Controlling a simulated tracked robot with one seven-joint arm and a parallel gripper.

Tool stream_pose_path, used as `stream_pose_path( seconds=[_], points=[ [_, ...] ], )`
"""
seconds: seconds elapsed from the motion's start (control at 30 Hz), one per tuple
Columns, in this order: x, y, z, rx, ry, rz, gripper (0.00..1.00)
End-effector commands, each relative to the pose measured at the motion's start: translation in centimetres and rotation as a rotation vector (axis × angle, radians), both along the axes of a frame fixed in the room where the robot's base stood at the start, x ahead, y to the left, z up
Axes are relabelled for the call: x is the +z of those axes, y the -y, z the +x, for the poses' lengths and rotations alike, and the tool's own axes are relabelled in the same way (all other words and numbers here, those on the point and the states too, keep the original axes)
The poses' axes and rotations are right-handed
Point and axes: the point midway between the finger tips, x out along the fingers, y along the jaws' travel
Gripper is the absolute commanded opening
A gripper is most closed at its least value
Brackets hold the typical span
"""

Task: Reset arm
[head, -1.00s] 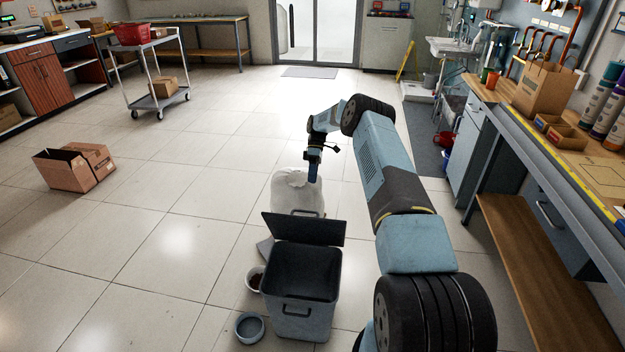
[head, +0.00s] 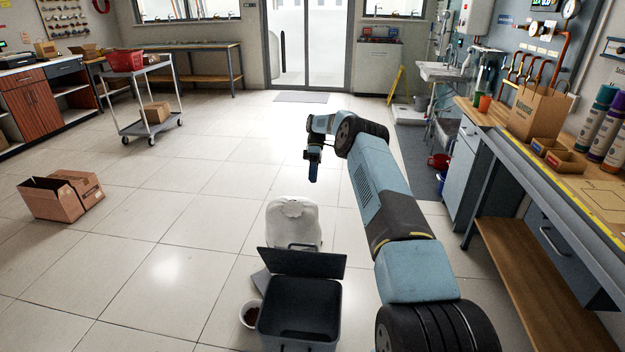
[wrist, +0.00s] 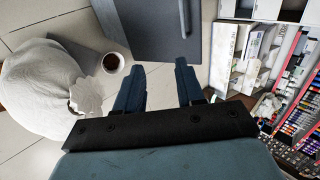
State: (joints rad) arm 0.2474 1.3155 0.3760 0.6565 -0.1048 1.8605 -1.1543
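My arm reaches forward over the floor in the head view, with my gripper (head: 313,172) at its end, pointing down above and behind a white sack-like container (head: 293,222). In the wrist view my gripper (wrist: 158,90) shows two dark blue fingers standing apart with nothing between them. The white container (wrist: 42,85) is at the left of that view, apart from the fingers.
An open grey bin (head: 298,305) with its lid raised stands in front of the white container. A small bowl with brown contents (head: 251,313) is beside it. A cardboard box (head: 62,195) lies at left. A workbench (head: 560,165) runs along the right. The middle floor is clear.

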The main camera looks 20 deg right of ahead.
Motion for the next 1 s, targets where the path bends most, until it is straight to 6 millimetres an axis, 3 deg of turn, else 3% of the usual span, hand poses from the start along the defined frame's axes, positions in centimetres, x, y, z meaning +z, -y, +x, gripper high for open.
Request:
stream_pose_path(
  seconds=[0.2, 0.33, 0.67, 1.0],
  points=[
    [0.2, 0.1, 0.0, -0.002, 0.002, -0.002, 0.38],
    [1.9, -0.4, 0.1, -0.005, 0.018, -0.022, 0.38],
    [11.6, -3.0, -1.1, -0.059, 0.109, -0.151, 0.38],
    [21.1, -5.4, -4.7, -0.147, 0.216, -0.277, 0.38]
  ],
)
